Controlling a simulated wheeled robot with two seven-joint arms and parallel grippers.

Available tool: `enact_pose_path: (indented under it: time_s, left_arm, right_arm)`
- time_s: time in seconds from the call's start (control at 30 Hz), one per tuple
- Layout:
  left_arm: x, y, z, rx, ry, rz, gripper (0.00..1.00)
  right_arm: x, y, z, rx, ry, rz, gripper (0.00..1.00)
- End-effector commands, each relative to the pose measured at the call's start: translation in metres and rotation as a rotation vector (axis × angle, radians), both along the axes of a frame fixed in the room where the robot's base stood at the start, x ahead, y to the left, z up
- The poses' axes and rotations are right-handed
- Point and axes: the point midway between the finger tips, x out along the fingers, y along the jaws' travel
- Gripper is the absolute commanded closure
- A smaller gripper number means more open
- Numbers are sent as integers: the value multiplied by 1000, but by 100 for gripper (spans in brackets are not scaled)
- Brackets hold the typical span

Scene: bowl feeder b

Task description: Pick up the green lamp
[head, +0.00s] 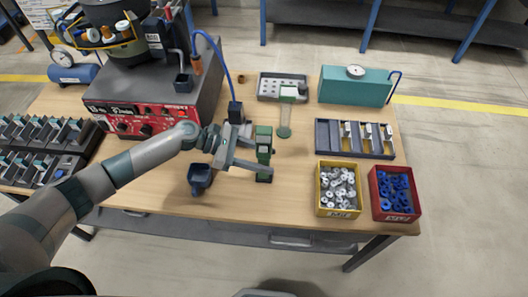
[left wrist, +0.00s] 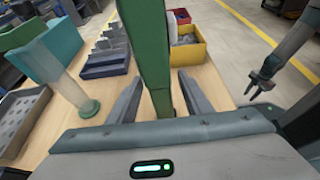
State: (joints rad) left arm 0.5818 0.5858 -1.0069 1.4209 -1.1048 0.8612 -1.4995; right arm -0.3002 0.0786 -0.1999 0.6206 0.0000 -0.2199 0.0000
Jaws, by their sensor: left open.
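The green lamp (head: 264,144) stands on the wooden table as a dark green upright body. My left gripper (head: 262,162) is open, with one finger on either side of it. In the left wrist view the green lamp (left wrist: 152,45) rises between the open fingers of this gripper (left wrist: 160,97), with a gap on both sides. The gripper hides part of the lamp in the head view. My right gripper (left wrist: 262,82) shows at the right of the left wrist view, with its fingers apart and empty.
A clear column on a green base (head: 284,131) stands just behind the lamp. A dark blue scoop-like cup (head: 200,179) lies in front of my left gripper. The yellow bin (head: 324,208), red bin (head: 378,207) and slotted tray (head: 328,151) stand to the right. The red-fronted feeder (head: 118,125) is at left.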

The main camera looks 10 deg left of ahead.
Motion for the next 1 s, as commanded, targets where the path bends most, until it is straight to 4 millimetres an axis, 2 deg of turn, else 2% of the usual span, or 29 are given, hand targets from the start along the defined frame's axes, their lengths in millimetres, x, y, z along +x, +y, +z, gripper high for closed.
enact_pose_path:
  time_s: [0.43, 0.6, 0.63, 1.0]
  left_arm:
    - [0, 0, -1, 0, 0, 0, 55]
    - [0, 0, -1, 0, 0, 0, 95]
    - [0, 0, -1, 1, 0, 0, 100]
    - [0, 0, 2, -1, -2, 0, 100]
  right_arm:
    - [0, -1, -1, -1, 0, 1, 69]
    - [0, -2, -1, -2, 1, 1, 69]
    - [0, -2, -1, -2, 1, 1, 69]
    - [0, -2, -2, -2, 2, 1, 69]
